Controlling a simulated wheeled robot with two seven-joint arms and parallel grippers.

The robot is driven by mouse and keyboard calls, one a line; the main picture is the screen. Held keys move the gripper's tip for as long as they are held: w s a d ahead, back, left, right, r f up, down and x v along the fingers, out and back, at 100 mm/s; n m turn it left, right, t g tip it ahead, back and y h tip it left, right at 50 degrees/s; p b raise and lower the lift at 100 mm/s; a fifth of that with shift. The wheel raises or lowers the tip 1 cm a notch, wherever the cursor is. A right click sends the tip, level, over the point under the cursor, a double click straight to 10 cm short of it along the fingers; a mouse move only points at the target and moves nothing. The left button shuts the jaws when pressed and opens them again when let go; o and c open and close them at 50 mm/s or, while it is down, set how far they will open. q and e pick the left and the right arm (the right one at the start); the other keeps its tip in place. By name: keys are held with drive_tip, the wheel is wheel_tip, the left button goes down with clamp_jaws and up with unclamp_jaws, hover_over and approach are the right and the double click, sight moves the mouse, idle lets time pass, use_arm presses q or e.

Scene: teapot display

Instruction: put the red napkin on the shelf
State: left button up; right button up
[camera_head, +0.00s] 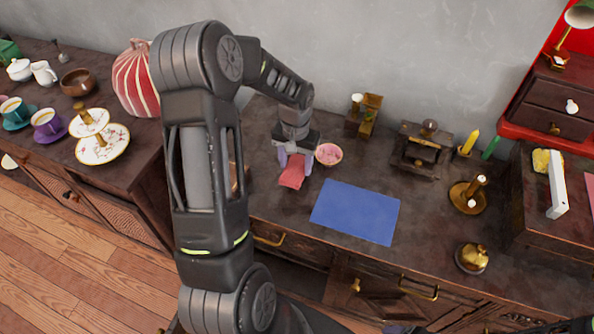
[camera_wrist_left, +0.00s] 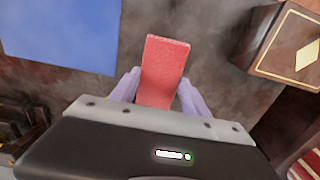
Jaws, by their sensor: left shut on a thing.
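The red napkin (camera_head: 292,173) looks like a small folded red piece. My left gripper (camera_head: 295,160) is shut on it, above the dark cabinet top near the wall. In the left wrist view the napkin (camera_wrist_left: 165,68) stands out between the two pale purple fingers of the left gripper (camera_wrist_left: 160,80). Whether it touches the cabinet top is hard to tell. A red shelf-like board (camera_head: 543,137) is at the right, under a dark box with drawers.
A small pink bowl (camera_head: 329,154) is close beside the left gripper. A blue mat (camera_head: 355,212) lies to its right; it also shows in the wrist view (camera_wrist_left: 62,32). A wooden grinder (camera_head: 424,150), a candle holder (camera_head: 467,197) and a brass pot (camera_head: 472,258) stand farther right.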

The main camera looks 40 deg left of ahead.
sight(296, 168)
use_arm(q)
drive_tip(key=shift+f, duration=1.85)
drive_tip(key=shift+f, duration=0.15)
drive_tip(key=o, duration=1.3)
drive_tip(key=shift+o, duration=0.2)
wheel_tip(296, 168, up, 12)
drive_tip(key=shift+o, duration=0.2)
